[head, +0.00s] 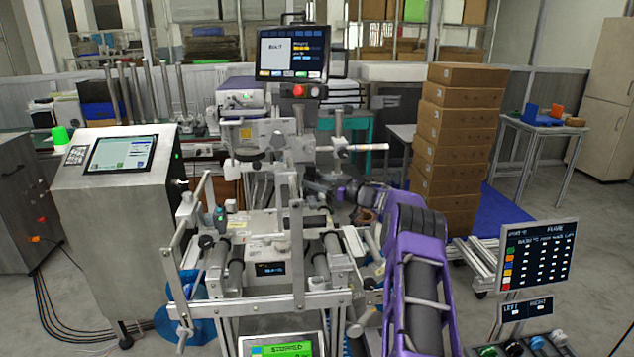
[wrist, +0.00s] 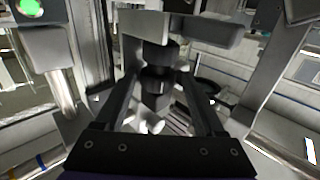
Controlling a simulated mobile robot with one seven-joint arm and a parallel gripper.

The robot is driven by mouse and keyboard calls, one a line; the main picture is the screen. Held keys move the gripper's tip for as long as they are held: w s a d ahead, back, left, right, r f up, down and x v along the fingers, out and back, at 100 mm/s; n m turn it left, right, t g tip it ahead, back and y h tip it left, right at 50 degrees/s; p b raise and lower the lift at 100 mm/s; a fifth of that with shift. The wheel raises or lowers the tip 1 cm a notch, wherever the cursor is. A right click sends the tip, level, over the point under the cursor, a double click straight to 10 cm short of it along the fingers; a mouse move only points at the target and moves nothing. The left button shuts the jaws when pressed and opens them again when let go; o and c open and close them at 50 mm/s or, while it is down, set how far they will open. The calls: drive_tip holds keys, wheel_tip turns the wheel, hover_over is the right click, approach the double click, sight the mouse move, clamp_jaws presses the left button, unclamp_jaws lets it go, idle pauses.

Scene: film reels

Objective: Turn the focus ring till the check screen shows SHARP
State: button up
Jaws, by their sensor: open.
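The upper monitor (head: 291,52) has a white panel with a short dark word, too small to read surely; it seems to be BLUR. In the wrist view a dark stepped cylinder (wrist: 157,90), apparently the lens with the focus ring, hangs under a grey housing (wrist: 180,27). My gripper (wrist: 161,76) is open, with one dark finger on each side of the cylinder. Whether either finger touches it I cannot tell. In the head view my gripper (head: 322,186) reaches in from the right, partly hidden among the machine's posts, and the ring cannot be made out there.
Metal posts and rollers of the machine frame (head: 325,300) crowd around my gripper. A lower green display (head: 278,348) reads STOPPED. A console with a tablet (head: 122,153) stands left. Stacked cartons (head: 455,140) and a sign board (head: 538,254) are right.

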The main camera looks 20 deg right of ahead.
drive_tip(key=shift+r+m+t+h, duration=0.1)
drive_tip(key=shift+m+t+h, duration=0.25)
drive_tip(key=shift+h, duration=0.25)
drive_tip(key=shift+s+m+t+h+b, duration=0.1)
drive_tip(key=shift+m+t+h+b, duration=0.2)
drive_tip(key=shift+m+h, duration=0.35)
drive_tip(key=h+b, duration=0.1)
drive_tip(key=m+b, duration=0.1)
drive_tip(key=h+b, duration=0.1)
drive_tip(key=shift+a+f+m+t+h, duration=0.25)
drive_tip(key=shift+f+m+t+h, duration=0.05)
drive_tip(key=shift+f+t+h, duration=0.1)
drive_tip(key=m+h+b, duration=0.1)
drive_tip(key=h+b, duration=0.1)
drive_tip(key=b, duration=0.1)
drive_tip(key=shift+a+m+h+b, duration=0.3)
drive_tip(key=shift+m+h, duration=0.05)
drive_tip(key=shift+m, duration=0.05)
drive_tip(key=shift+a+r+m+h+b, duration=0.15)
drive_tip(key=shift+m+h+b, duration=0.45)
drive_tip(key=shift+h, duration=0.3)
drive_tip(key=shift+a+r+m+h+b, duration=0.15)
drive_tip(key=shift+m+h+b, duration=0.4)
drive_tip(key=shift+h, duration=0.35)
